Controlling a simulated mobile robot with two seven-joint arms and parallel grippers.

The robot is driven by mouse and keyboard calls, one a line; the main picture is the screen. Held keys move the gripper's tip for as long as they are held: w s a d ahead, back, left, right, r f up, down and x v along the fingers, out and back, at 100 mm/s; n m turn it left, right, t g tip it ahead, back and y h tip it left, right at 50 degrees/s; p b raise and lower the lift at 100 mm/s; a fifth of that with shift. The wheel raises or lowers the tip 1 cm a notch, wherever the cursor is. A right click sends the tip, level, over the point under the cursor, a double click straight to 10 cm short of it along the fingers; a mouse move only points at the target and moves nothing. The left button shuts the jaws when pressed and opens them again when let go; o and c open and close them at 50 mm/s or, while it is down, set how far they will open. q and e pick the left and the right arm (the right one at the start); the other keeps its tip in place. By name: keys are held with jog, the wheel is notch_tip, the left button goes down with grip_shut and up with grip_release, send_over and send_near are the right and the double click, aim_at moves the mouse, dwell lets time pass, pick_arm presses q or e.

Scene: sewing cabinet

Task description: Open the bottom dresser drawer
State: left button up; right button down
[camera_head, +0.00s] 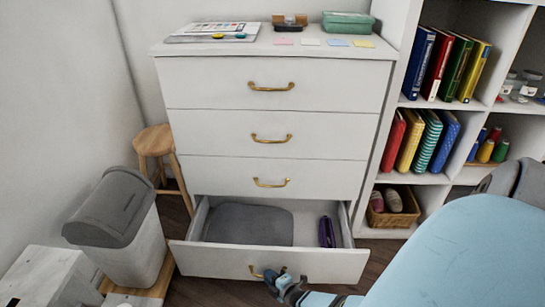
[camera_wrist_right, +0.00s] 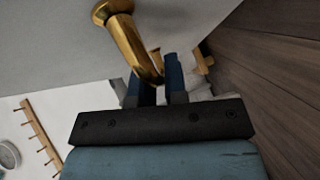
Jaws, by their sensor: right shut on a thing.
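The white dresser (camera_head: 275,130) stands against the wall with several drawers, each with a brass handle. The bottom drawer (camera_head: 205,262) is pulled out, showing a grey folded item (camera_head: 248,224) and a purple item (camera_head: 326,232) inside. The upper drawers are closed. My right gripper (camera_head: 275,278) is at the bottom drawer's front, shut on its brass handle (camera_head: 256,272). In the right wrist view the handle (camera_wrist_right: 130,45) runs down to between the blue fingers (camera_wrist_right: 156,85). My left gripper is not in view.
A grey-lidded bin (camera_head: 118,215) and a wooden stool (camera_head: 158,150) stand left of the dresser. A shelf (camera_head: 420,190) with books and a basket (camera_head: 392,212) is at the right. My own light blue arm covers the lower right.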

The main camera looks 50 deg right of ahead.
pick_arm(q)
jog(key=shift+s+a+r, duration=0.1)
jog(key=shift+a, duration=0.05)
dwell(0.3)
pick_arm(e)
jog(key=c, duration=1.2)
grip_release()
jog(key=shift+a, duration=0.1)
jog(key=shift+o, duration=0.2)
jog(key=shift+s, duration=0.1)
pick_arm(q)
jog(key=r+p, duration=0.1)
jog(key=p, duration=0.1)
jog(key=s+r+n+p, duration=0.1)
jog(key=p, duration=0.1)
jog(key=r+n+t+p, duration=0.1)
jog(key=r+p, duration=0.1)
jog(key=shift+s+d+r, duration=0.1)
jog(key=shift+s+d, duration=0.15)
pick_arm(e)
jog(key=v, duration=1.3)
jog(key=shift+s+r, duration=0.2)
jog(key=shift+s, duration=0.15)
